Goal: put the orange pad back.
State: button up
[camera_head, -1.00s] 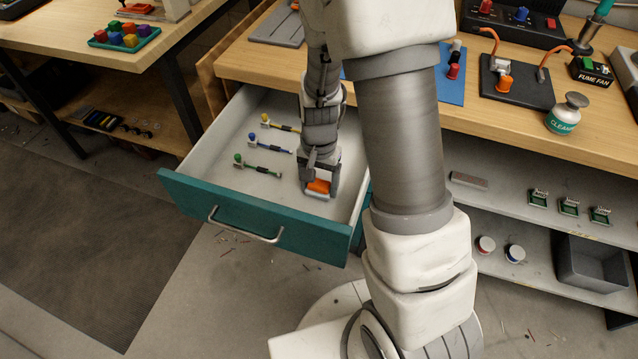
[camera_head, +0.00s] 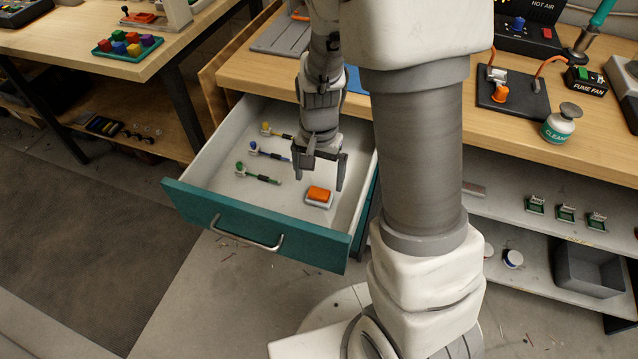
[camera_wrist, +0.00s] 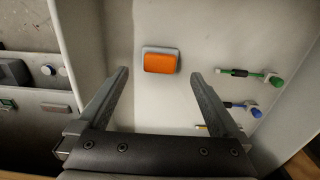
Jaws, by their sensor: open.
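The orange pad (camera_head: 318,193) sits on a pale grey base and lies flat on the floor of the open drawer (camera_head: 270,232), near its front right part. In the wrist view the orange pad (camera_wrist: 160,63) lies beyond and between my fingertips, touched by neither. My gripper (camera_head: 320,184) is open and empty above the drawer, just behind and over the pad. The gripper also shows in the wrist view (camera_wrist: 160,75) with its fingers wide apart.
Several tools with coloured ends, one green (camera_head: 258,175), one blue (camera_head: 268,152) and one yellow, lie in the drawer left of the pad. The drawer's teal front stands out below the wooden bench. The bench holds a cleaner bottle (camera_head: 561,124) and a fume fan box (camera_head: 587,80).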

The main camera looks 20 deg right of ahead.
notch_tip(320, 180, up, 6)
jog(key=p, duration=0.1)
notch_tip(320, 180, up, 12)
jog(key=n+t, duration=0.3)
send_over(319, 192)
jog(key=s, duration=0.5)
jog(key=s+r+n+t, duration=0.2)
jog(key=s+r+n, duration=0.2)
jog(key=s+r, duration=0.3)
jog(key=shift+s+t, duration=0.3)
jog(key=shift+s, duration=0.65)
notch_tip(319, 192, up, 10)
jog(key=p, duration=1)
